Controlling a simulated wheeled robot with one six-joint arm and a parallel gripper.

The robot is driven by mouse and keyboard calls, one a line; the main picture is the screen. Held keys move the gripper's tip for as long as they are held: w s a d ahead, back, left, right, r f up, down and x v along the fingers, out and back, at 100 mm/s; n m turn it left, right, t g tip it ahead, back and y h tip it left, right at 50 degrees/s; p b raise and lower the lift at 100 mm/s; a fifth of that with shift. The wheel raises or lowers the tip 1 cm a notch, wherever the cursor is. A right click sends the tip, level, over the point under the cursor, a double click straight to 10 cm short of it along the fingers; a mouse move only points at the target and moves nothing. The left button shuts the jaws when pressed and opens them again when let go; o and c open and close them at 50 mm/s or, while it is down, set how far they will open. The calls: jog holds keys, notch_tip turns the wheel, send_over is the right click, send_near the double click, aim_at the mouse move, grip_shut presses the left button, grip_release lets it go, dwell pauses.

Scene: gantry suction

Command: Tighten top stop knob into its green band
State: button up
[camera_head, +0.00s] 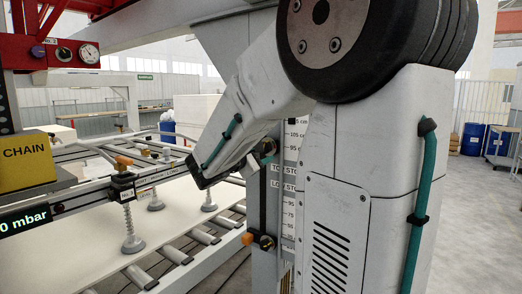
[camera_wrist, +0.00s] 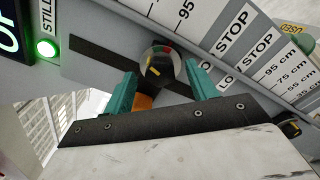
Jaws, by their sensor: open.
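The top stop knob (camera_wrist: 153,72) shows in the wrist view as a small dark knob with a yellow mark. Behind it is a round dial (camera_wrist: 160,50) with red and green parts; I cannot tell exactly where the mark stands against the green band. My gripper (camera_wrist: 160,90) is open, with one teal finger to each side of the knob; I cannot tell whether either touches it. An orange part (camera_wrist: 143,102) shows just below the knob. In the head view my arm partly hides the upper stop (camera_head: 268,147).
A second, lower stop (camera_head: 266,242) sits below on the same post, and its dark knob (camera_wrist: 290,127) shows at right in the wrist view. A scale plate (camera_wrist: 235,40) lies close by. A suction beam (camera_head: 90,193) with cups hangs over a pale sheet (camera_head: 80,250) at left.

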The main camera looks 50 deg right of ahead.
jog(key=a, duration=0.7)
jog(key=shift+s+a, duration=0.2)
jog(key=shift+s, duration=0.1)
jog(key=d+n, duration=0.4)
jog(key=d, duration=0.4)
jog(key=shift+w+d, duration=0.15)
jog(key=shift+w, duration=0.25)
jog(key=c, duration=1)
